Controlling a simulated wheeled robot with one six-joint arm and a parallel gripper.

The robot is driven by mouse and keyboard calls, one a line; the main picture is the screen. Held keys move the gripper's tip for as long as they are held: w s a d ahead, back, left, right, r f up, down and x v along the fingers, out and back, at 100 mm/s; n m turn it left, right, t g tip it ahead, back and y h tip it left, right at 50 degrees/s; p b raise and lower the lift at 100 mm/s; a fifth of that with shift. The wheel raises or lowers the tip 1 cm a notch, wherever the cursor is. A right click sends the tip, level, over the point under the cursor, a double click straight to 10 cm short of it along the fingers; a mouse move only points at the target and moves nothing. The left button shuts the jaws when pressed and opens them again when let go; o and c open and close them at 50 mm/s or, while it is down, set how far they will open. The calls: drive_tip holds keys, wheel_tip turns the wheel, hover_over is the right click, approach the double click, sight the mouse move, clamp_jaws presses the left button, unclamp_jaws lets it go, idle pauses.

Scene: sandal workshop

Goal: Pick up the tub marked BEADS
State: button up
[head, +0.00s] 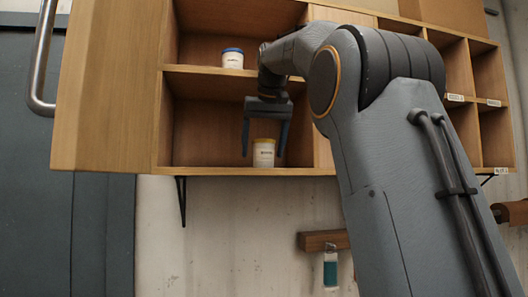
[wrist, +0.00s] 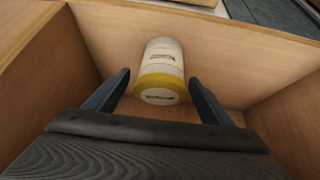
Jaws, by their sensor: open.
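A white tub with a yellow band (head: 263,153) stands upright on the lower shelf of the wooden wall cabinet. It also shows in the wrist view (wrist: 160,68), but its label is too small to read. My gripper (head: 263,155) is open, fingers pointing down, with one finger on each side of this tub in the head view. In the wrist view the fingertips (wrist: 160,80) lie left and right of the tub, apart from it. A second white tub with a blue lid (head: 232,58) stands on the shelf above; its label is also unreadable.
The wooden cabinet (head: 110,90) has side walls and a middle shelf (head: 205,70) close around my gripper. Small labelled compartments (head: 487,75) are at the right. A wooden block with a teal-labelled item (head: 331,270) hangs below.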

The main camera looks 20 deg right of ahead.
drive_tip(key=shift+x, duration=1.35)
drive_tip(key=c, duration=1.3)
